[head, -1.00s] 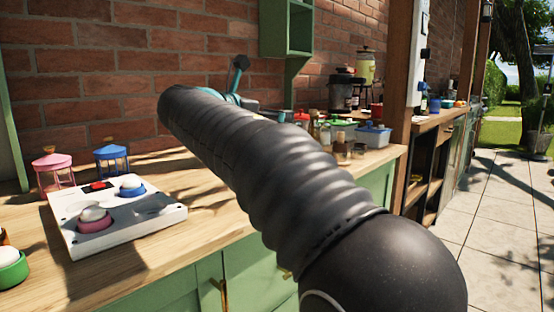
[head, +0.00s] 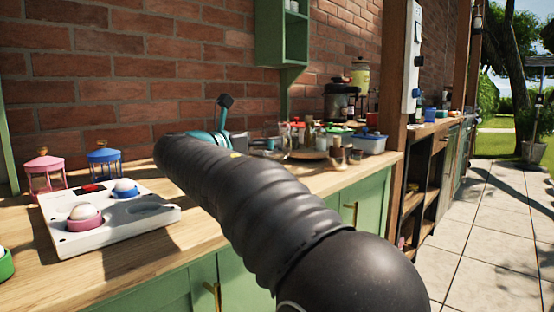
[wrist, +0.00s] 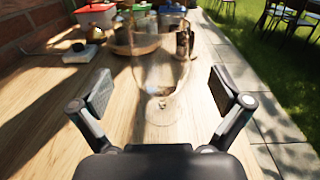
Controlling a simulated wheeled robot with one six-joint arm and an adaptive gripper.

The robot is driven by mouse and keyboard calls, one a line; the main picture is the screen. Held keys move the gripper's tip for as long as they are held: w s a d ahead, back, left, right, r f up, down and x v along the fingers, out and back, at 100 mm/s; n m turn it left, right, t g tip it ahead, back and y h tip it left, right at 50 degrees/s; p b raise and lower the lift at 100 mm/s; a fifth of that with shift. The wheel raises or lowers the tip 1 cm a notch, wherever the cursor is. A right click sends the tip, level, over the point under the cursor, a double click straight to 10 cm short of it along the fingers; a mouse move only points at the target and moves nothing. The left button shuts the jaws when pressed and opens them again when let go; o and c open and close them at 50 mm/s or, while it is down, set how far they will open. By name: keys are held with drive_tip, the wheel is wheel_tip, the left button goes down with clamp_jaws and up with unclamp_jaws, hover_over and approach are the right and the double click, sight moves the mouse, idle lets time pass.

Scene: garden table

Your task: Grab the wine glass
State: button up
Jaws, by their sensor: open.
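The clear wine glass (wrist: 160,72) stands on the wooden counter in the wrist view, centred ahead of my gripper. It is see-through, so its outline is faint against the counter. My gripper (wrist: 161,90) is open, with one finger to the left of the glass and one to the right. Clear gaps show on both sides, and neither finger touches it. In the head view my arm hides the gripper, and I cannot make out the glass.
A round wooden tray (wrist: 128,49) with jars lies beyond the glass, and a brown cup-like object (wrist: 185,41) stands close behind it. A white device (head: 75,238) with domed buttons sits on the counter (head: 115,268). A brick wall (head: 110,75) backs the counter.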

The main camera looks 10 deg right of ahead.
sight(277, 135)
drive_tip(key=x, duration=0.5)
drive_tip(key=shift+w+d, duration=0.1)
drive_tip(key=shift+d, duration=0.25)
drive_tip(key=c, duration=1.5)
drive_tip(key=shift+c, duration=0.6)
drive_tip(key=shift+r, duration=0.15)
